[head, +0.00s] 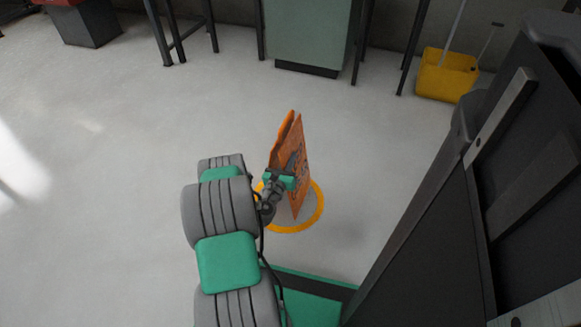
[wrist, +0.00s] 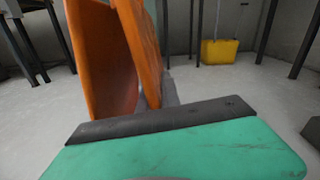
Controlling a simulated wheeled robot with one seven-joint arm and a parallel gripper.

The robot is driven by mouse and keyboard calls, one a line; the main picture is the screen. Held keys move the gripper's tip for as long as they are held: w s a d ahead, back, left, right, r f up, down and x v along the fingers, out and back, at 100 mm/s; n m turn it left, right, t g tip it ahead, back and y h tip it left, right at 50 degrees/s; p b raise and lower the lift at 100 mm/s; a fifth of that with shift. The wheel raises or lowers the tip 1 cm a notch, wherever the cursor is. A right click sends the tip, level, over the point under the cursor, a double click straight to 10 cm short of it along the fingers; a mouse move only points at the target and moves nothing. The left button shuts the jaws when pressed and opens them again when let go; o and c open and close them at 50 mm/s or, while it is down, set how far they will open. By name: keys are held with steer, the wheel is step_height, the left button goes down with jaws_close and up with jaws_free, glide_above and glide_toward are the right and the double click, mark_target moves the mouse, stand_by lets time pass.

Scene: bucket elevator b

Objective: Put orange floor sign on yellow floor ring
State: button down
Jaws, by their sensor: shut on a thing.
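The orange floor sign (head: 293,150) is an upright, folded two-panel board with dark markings. In the head view it stands over the yellow floor ring (head: 320,205), its lower end overlapping the ring's inside. I cannot tell whether its foot touches the floor. My gripper (head: 287,176) is shut on the sign, at its near side. My arm hides the ring's left part. In the wrist view the sign's two panels (wrist: 141,50) rise just beyond my gripper (wrist: 165,112), with a gap between them; the ring is not visible there.
A yellow mop bucket (head: 446,75) stands at the back right. A green cabinet (head: 308,35) and dark table legs line the back. A large dark structure (head: 430,230) fills the right side. The floor on the left is clear.

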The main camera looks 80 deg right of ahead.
steer(key=shift+d+f, duration=0.3)
steer(key=shift+f, duration=0.05)
steer(key=shift+d+f+b, duration=0.1)
steer(key=shift+f+b, duration=0.8)
steer(key=shift+f, duration=0.55)
steer(key=shift+f, duration=0.2)
steer(key=c, duration=1.6)
jaws_free()
steer(key=shift+o, duration=0.2)
steer(key=shift+r, duration=0.1)
